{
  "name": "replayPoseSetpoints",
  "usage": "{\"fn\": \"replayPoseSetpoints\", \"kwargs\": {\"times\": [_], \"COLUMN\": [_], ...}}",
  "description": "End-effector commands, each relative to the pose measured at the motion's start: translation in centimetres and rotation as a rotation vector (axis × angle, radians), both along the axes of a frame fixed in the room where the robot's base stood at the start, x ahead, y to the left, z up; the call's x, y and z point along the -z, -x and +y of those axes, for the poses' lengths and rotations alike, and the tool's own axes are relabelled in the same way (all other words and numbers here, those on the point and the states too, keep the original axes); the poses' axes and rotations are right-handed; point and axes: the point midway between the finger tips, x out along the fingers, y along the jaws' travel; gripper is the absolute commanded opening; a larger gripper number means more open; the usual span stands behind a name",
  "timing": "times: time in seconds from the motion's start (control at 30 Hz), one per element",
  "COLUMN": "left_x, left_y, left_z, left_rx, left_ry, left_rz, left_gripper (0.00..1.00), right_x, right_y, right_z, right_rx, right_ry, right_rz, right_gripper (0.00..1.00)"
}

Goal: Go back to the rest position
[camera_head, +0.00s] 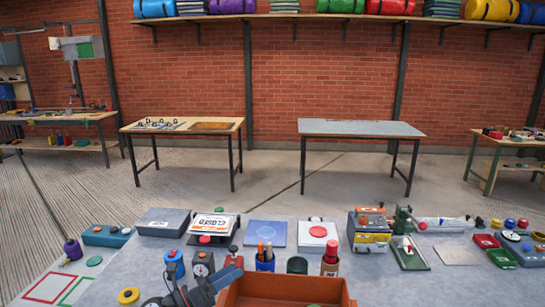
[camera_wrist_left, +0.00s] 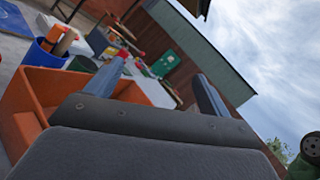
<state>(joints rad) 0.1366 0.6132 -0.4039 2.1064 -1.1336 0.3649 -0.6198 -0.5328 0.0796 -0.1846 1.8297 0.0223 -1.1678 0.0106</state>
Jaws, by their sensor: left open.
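My left gripper (camera_head: 203,282) is low in the head view, just left of an orange bin (camera_head: 285,290) at the table's front edge. In the left wrist view its two blue-tipped fingers (camera_wrist_left: 160,82) stand wide apart, with nothing between them. The orange bin also shows there (camera_wrist_left: 38,88), beside and beyond the left finger. The wrist view is strongly tilted, with sky at its right. My right gripper is not in view.
Beyond the table is open floor (camera_head: 270,185), with two far tables against the brick wall.

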Motion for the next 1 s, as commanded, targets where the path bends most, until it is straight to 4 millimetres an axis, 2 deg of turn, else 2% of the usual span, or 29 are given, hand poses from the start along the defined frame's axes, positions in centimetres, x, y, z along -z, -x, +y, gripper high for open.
{"fn": "replayPoseSetpoints", "kwargs": {"times": [0.17, 0.27, 0.37, 0.53, 0.67, 0.8, 0.9, 1.0], "left_x": [-0.2, 0.9, 2.9, 8.2, 13.1, 18.4, 21.2, 23.1], "left_y": [0.4, 0.7, 1.5, 4.1, 7.7, 13.0, 16.9, 20.1], "left_z": [2.3, 4.4, 6.6, 10.0, 11.8, 12.6, 12.6, 12.3], "left_rx": [-0.189, -0.301, -0.417, -0.628, -0.803, -1.009, -1.145, -1.25], "left_ry": [0.384, 0.586, 0.78, 1.085, 1.295, 1.488, 1.59, 1.651], "left_rz": [0.248, 0.4, 0.56, 0.846, 1.073, 1.32, 1.47, 1.581], "left_gripper": [0.81, 0.81, 0.81, 0.81, 0.81, 0.81, 0.81, 0.81], "right_x": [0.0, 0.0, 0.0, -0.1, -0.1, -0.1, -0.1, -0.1], "right_y": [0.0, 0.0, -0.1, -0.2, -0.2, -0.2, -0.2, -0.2], "right_z": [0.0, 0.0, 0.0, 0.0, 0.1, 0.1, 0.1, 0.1], "right_rx": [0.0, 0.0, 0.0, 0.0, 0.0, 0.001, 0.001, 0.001], "right_ry": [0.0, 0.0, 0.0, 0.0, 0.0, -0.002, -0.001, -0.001], "right_rz": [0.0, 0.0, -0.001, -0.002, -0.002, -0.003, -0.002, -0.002], "right_gripper": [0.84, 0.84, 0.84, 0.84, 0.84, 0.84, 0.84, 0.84]}}
